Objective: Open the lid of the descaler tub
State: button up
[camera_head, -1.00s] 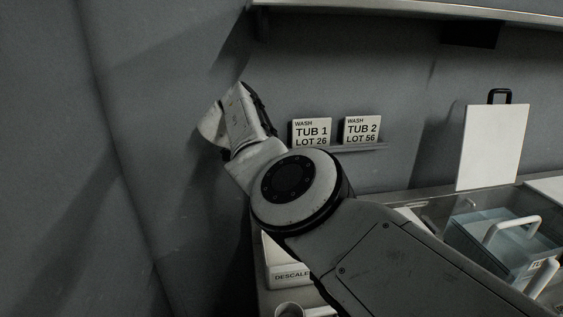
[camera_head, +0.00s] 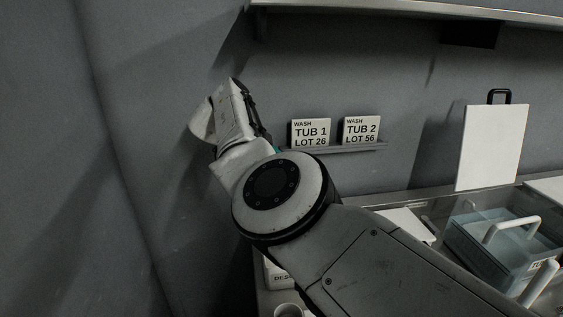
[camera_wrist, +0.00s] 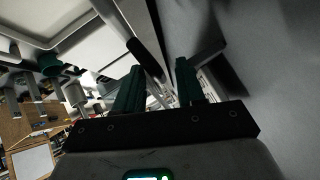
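The descaler tub (camera_head: 277,274) is a white container at the lower left of the head view. My arm covers most of it, and only the start of its label shows. Its lid cannot be made out. In the wrist view my gripper (camera_wrist: 159,66) has two teal fingers spread apart, with nothing clearly held between them. A dark bar (camera_wrist: 145,57) lies beyond the fingers, near the left one; I cannot tell what it belongs to or how far off it is. In the head view the gripper is mostly hidden behind my arm.
Cards for TUB 1 (camera_head: 310,133) and TUB 2 (camera_head: 361,131) stand on a small wall ledge (camera_head: 340,149). A clear blue bin (camera_head: 490,250) with a white handle is at right. A white board (camera_head: 491,150) leans on the wall. A mug (camera_head: 288,311) is at the bottom edge.

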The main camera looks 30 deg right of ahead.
jog(key=p+v, duration=0.3)
jog(key=v, duration=0.6)
jog(key=shift+d, duration=0.1)
dwell(0.3)
